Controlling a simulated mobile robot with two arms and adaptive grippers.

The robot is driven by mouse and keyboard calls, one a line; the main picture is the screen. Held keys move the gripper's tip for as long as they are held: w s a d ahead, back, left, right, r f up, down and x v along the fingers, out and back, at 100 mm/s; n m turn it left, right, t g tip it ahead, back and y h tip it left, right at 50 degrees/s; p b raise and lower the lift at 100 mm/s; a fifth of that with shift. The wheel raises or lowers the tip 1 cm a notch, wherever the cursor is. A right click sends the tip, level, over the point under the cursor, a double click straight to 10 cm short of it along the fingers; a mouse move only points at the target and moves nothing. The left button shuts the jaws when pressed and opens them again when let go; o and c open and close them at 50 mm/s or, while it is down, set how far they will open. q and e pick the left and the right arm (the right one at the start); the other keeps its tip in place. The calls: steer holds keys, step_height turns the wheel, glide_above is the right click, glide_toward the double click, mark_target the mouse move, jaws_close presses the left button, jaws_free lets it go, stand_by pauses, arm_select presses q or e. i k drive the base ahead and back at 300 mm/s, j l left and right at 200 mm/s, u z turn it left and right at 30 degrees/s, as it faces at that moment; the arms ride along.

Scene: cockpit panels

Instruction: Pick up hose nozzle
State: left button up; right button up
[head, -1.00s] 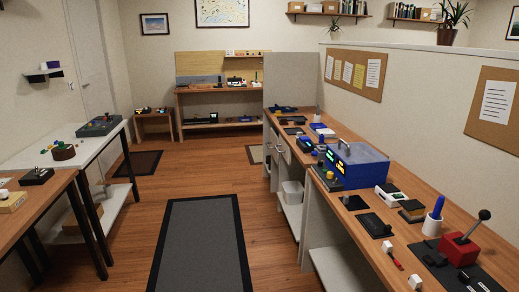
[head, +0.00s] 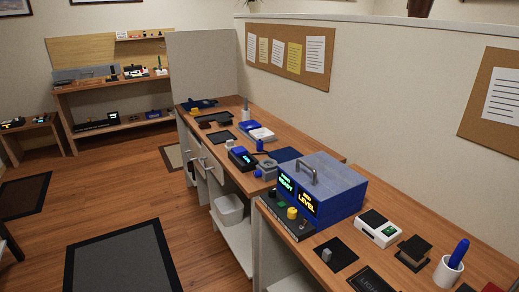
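I cannot make out a hose nozzle for certain; the small things on the long wooden counter (head: 330,235) are too small to tell apart. A small blue and grey piece (head: 266,170) lies beside the large blue box. Blue and dark pieces (head: 200,105) lie at the counter's far end. Neither of my grippers is in view.
The blue box (head: 335,185) with a handle and lit displays stands mid-counter. A white device (head: 378,228) and a white cup (head: 447,270) stand nearer. A partition wall closes off the right. Open floor with a grey mat (head: 120,260) lies to the left.

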mark_target(260, 144)
steer(key=i+j+z, duration=0.1)
steer(key=z, duration=0.3)
steer(key=i+j+z, duration=0.15)
steer(key=z, duration=0.25)
steer(key=j+z, duration=0.2)
steer(key=z, duration=0.2)
steer(key=i+j, duration=0.05)
